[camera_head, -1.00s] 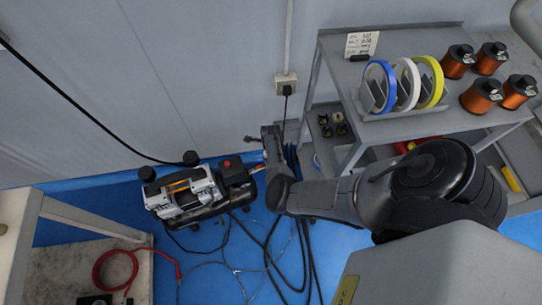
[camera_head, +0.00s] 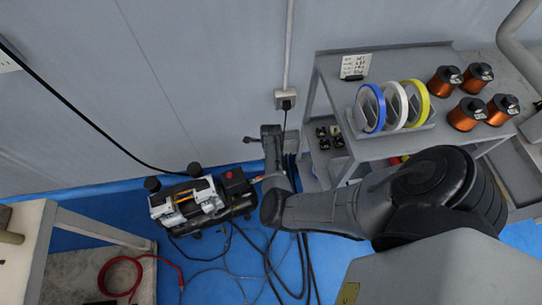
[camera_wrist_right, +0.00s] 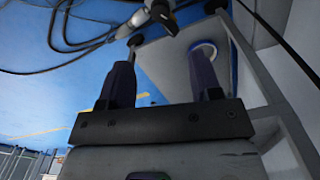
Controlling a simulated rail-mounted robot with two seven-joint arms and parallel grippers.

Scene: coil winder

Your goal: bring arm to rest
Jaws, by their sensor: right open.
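My right arm (camera_head: 320,210) comes in from the right in the head view and bends at its far end, in front of the shelf cart. Its gripper (camera_head: 250,140) is at that far end, small and dark against the wall and floor. In the right wrist view, the two fingers of the right gripper (camera_wrist_right: 162,80) stand well apart with nothing between them. My left gripper is not in view.
A shelf cart (camera_head: 440,60) holds blue, white and yellow tape rolls and several copper coils. A compressor (camera_head: 190,205) stands on the blue floor with black hoses beside it. A workbench (camera_head: 30,240) is at lower left. A wall outlet (camera_head: 285,100) is behind.

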